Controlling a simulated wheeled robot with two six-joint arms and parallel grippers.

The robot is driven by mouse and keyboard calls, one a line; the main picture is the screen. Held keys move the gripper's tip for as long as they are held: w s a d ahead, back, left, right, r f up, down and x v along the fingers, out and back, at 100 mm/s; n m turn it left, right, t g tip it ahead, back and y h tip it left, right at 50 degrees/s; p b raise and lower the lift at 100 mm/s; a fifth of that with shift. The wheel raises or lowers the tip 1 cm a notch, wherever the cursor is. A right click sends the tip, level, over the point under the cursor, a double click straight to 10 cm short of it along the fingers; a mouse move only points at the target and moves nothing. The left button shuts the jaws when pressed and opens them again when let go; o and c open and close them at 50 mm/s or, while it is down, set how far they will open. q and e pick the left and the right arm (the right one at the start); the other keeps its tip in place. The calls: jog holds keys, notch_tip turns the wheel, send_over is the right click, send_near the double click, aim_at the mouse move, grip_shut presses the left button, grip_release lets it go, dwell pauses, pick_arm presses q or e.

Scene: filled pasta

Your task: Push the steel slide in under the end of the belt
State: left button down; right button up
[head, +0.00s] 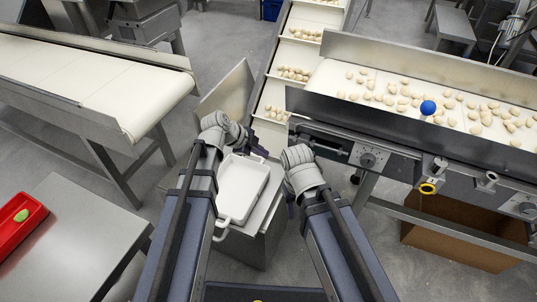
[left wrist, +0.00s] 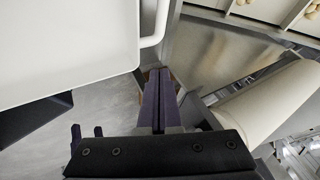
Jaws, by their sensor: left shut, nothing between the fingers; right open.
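The steel slide (head: 226,93) appears as a bare, tilted steel sheet between the left white belt (head: 125,92) and the cleated belt in the head view. A brushed steel surface (left wrist: 215,48) that looks like it also shows in the left wrist view, beside a rounded white belt end (left wrist: 268,98). My left gripper (head: 243,137) is shut and empty, below the slide in the head view; its closed fingers (left wrist: 158,74) point towards the gap beside the steel. I cannot tell whether they touch it. My right gripper (head: 291,206) is open, beside the white tray; its fingers are mostly hidden.
A white tray (head: 241,187) with handles sits on a steel stand between my arms; its edge (left wrist: 60,50) shows in the left wrist view. The cleated belt (head: 270,95) carries pasta. The right conveyor (head: 350,82) holds pasta and a blue ball (head: 428,107). A red tray (head: 20,235) stands left.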

aim_at(276, 167)
pick_arm(q)
jog(key=b+x, duration=0.6)
jog(key=x, duration=0.2)
jog(key=shift+w+d+f, duration=0.1)
jog(key=shift+f, duration=0.2)
pick_arm(e)
notch_tip(276, 167, down, 7)
